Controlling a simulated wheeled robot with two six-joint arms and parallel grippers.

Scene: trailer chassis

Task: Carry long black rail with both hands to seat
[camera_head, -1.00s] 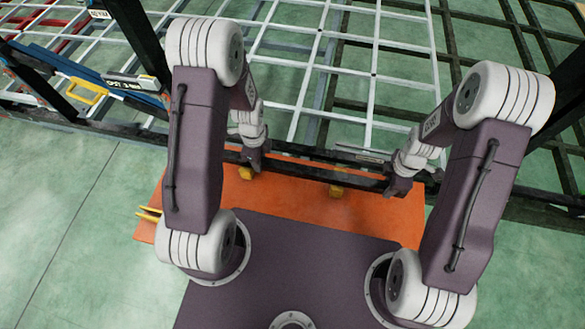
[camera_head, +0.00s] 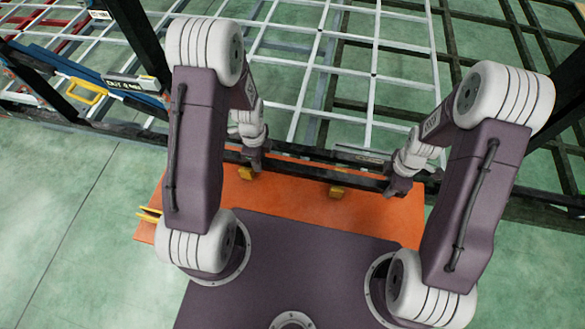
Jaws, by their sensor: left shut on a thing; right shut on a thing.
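The long black rail (camera_head: 318,172) lies across the picture, over the far edge of the orange surface (camera_head: 300,205) and beside the near edge of the chassis frame. My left gripper (camera_head: 254,162) is shut on the rail towards its left part. My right gripper (camera_head: 396,186) is shut on the rail towards its right part. The fingertips are small and partly hidden by my arms, so their exact contact does not show. Whether the rail touches the frame, I cannot tell.
A silver grid (camera_head: 345,75) fills the back. A dark post (camera_head: 135,40) stands at the upper left, near a blue bar with a yellow handle (camera_head: 86,91). Small yellow blocks (camera_head: 336,191) show on the orange surface. Green floor (camera_head: 75,200) is clear at left.

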